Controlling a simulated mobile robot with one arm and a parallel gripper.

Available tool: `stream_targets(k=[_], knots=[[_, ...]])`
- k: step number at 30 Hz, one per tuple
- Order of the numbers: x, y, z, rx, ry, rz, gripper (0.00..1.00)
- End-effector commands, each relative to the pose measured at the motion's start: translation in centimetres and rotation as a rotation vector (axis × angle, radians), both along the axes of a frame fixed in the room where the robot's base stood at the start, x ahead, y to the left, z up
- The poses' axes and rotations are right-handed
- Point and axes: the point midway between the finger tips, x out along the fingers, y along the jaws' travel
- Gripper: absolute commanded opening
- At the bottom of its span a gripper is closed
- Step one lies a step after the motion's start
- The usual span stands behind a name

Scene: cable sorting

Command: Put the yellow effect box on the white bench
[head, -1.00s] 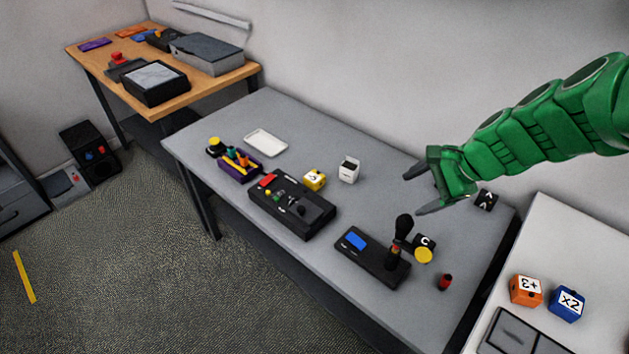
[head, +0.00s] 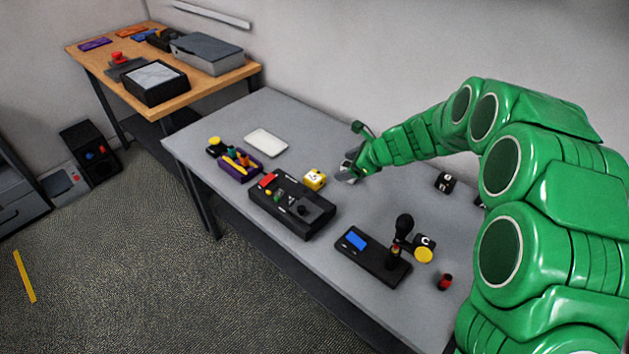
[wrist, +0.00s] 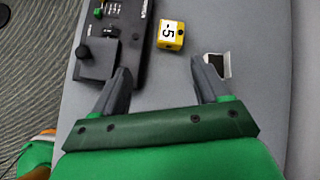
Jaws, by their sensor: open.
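The yellow effect box (head: 315,180) sits on the grey table, just behind the black control panel. It also shows in the wrist view (wrist: 171,36), with "-5" on its white label. My gripper (head: 352,158) is to the right of it, over the table. In the wrist view my gripper (wrist: 162,76) is open and empty, with its fingers apart. The yellow box lies beyond the gap between the fingertips, not touching them. The white bench at the right is hidden behind my arm in the head view.
A white box with a dark face (wrist: 217,65) lies close to the right fingertip. The black panel (head: 291,206) with knobs is beside the yellow box. A joystick unit (head: 373,257) stands nearer, and a white tray (head: 266,142) and purple holder (head: 240,167) lie farther left.

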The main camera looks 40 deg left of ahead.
Motion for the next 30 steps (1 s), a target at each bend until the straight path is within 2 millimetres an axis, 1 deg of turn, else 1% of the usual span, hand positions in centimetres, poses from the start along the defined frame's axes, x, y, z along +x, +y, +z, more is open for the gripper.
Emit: stream_targets(k=[1, 6, 9, 12, 15, 18, 23, 30], knots=[[0.2, 1.1, -1.1, 0.002, 0.019, -0.027, 0.74], [0.5, 4.3, -4.8, 0.004, 0.091, -0.127, 0.74], [0.7, 5.9, -6.8, 0.003, 0.128, -0.181, 0.74], [0.9, 7.0, -8.2, 0.005, 0.153, -0.225, 0.74], [0.9, 7.6, -9.2, 0.003, 0.170, -0.255, 0.74], [1.0, 7.9, -9.8, 0.002, 0.179, -0.269, 0.74], [0.9, 8.4, -10.3, 0.002, 0.183, -0.275, 0.74], [1.0, 9.7, -11.4, 0.003, 0.182, -0.274, 0.74]])
